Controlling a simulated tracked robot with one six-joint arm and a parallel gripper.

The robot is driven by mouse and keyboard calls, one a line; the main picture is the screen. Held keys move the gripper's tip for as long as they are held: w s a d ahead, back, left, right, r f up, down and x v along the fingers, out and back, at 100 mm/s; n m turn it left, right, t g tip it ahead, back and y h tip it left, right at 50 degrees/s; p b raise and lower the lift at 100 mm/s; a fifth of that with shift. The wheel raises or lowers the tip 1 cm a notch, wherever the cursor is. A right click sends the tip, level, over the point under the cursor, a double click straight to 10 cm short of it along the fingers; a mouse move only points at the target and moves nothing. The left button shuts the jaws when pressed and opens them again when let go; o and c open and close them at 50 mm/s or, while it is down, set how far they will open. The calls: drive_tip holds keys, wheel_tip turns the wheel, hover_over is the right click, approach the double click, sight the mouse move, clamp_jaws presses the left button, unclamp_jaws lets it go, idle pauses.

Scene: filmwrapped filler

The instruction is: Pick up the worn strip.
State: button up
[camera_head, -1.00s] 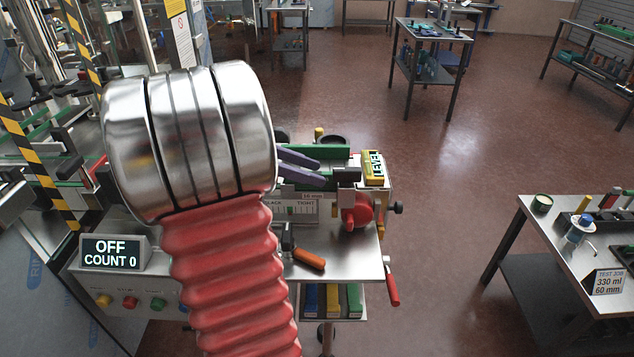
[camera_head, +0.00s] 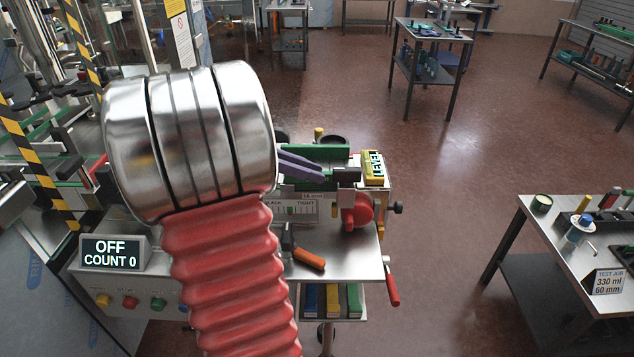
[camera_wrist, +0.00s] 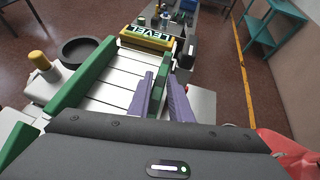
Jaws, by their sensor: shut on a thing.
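My gripper's two purple fingers show in the wrist view (camera_wrist: 161,77), one on each side of a short green strip (camera_wrist: 160,89), and are shut on it. This seems to be the worn strip; I cannot make out wear on it. It stands along the right edge of the white slatted conveyor (camera_wrist: 105,88).
A longer green rail (camera_wrist: 75,85) runs along the conveyor's left side. A yellow level (camera_wrist: 145,40) lies across the far end. A red knob (camera_head: 358,211) and an orange-handled tool (camera_head: 309,259) are close by. An OFF, COUNT 0 display (camera_head: 113,252) stands at left.

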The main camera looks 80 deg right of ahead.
clamp_jaws()
wheel_tip(320, 180, up, 10)
idle(0.6)
idle(0.5)
